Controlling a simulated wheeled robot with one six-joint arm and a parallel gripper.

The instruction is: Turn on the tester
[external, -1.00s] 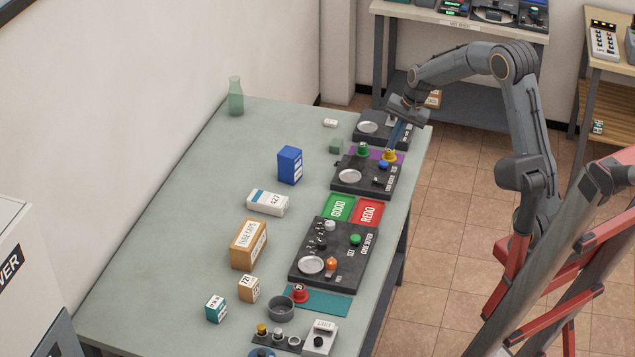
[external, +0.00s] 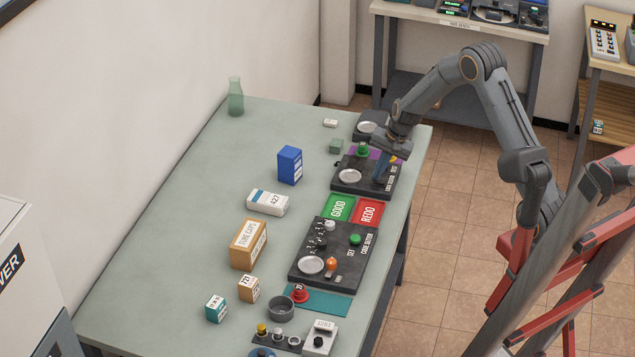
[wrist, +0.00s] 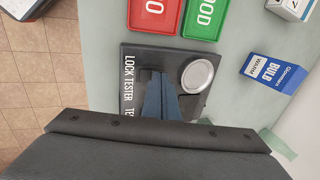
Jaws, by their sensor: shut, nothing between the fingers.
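The tester is a dark box labelled "LOCK TESTER" (wrist: 130,52) in the wrist view, with a round silver plate (wrist: 197,75) on top. In the external view the tester (external: 347,188) sits near the right edge of the long table, just beyond the GOOD and REDO trays. My gripper (external: 380,182) is shut and empty, its blue fingers pointing down over the tester's right part. In the wrist view my fingertips (wrist: 156,73) are at the small dark control by the plate and hide most of it. I cannot tell whether they touch it.
A green GOOD tray (external: 338,208) and a red REDO tray (external: 368,212) lie beside the tester. A code setter panel (external: 345,233) stands nearer the camera. A green knob (external: 362,150) and another dark device (external: 362,133) are beyond. A blue bulb box (external: 290,165) stands left.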

